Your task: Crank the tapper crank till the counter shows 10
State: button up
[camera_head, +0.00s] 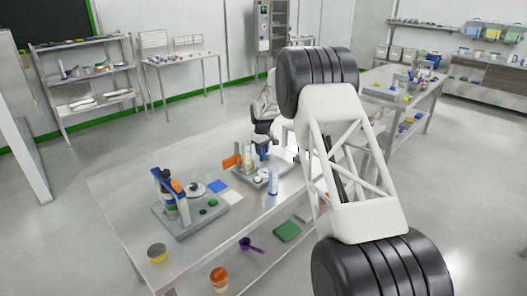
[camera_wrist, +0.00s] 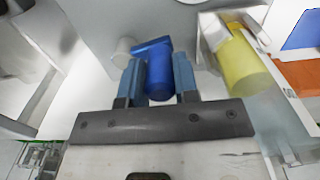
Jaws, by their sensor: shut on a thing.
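The blue crank handle (camera_wrist: 159,78) is a short cylinder on a flat blue arm in the wrist view, with a pale round part (camera_wrist: 123,50) at the arm's left end. My gripper (camera_wrist: 160,70) is shut on the handle, one finger on each side of it. In the head view my gripper (camera_head: 262,142) is small and dark above the grey-based device (camera_head: 250,178) on the near table. My arm hides part of that area. No counter reading can be made out in either view.
A yellow cylinder (camera_wrist: 243,62) in a pale holder is close to the right of my gripper in the wrist view.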

jog(key=shift+w+a, duration=0.8)
jog(key=shift+w, duration=0.15)
jog(key=shift+w+a, duration=0.15)
jog(key=shift+w, duration=0.2)
jog(key=o, duration=0.7)
jog(key=shift+o, duration=0.2)
jog(key=shift+r, duration=0.15)
notch_tip(320, 180, up, 7)
dwell(0.4)
dwell(0.3)
